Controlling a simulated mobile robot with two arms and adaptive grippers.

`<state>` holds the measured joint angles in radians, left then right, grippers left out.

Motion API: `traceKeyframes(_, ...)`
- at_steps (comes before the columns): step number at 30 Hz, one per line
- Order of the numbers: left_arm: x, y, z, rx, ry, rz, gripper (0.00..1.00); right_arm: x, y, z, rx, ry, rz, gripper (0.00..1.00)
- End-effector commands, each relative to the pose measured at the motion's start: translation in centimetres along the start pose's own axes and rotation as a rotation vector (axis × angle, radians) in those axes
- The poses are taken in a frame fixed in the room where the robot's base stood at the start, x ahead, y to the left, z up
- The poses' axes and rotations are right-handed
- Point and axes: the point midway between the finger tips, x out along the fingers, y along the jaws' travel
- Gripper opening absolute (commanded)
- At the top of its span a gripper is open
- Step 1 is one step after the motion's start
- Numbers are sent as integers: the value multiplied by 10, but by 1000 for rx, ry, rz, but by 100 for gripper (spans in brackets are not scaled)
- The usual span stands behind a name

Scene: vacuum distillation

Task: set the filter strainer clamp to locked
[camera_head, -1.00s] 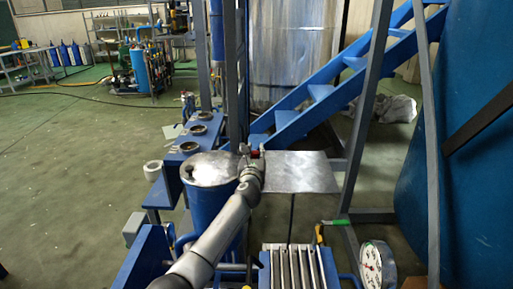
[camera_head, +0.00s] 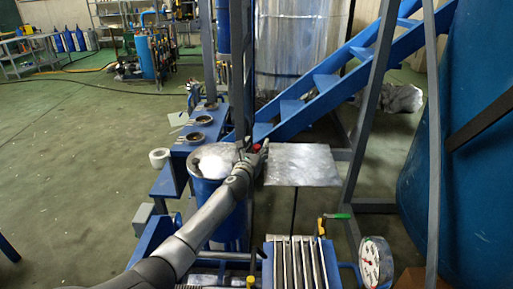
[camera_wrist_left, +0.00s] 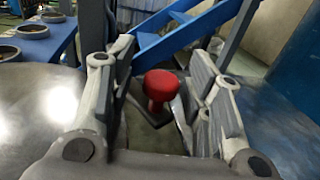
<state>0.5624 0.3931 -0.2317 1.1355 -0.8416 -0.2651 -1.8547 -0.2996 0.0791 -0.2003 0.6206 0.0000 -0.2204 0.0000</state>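A red knob on a dark lever, which looks like the strainer clamp handle, stands between my left gripper's fingers (camera_wrist_left: 160,88) in the left wrist view. The fingers are spread on both sides of it, with a visible gap, and do not appear to press on it. In the head view the red knob (camera_head: 257,148) is a small spot at the tip of my left gripper (camera_head: 252,157), beside the blue vessel (camera_head: 228,225) with its round metal lid (camera_head: 212,162). The clamp's lower part is hidden by the gripper. My right gripper is out of view.
A flat metal plate (camera_head: 303,165) lies right of the gripper. Blue stairs (camera_head: 330,80) and a grey post (camera_head: 368,120) stand behind. A pressure gauge (camera_head: 375,262) and a green-handled valve (camera_head: 335,216) are at lower right. Open green floor (camera_head: 70,160) lies left.

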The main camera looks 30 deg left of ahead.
Motion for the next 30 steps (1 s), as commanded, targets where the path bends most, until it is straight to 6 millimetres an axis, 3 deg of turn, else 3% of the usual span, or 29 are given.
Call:
traceKeyframes(11,-7,1,0,2,-1,1,46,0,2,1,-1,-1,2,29)
traceKeyframes(30,-88,0,-1,2,2,-2,46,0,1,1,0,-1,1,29)
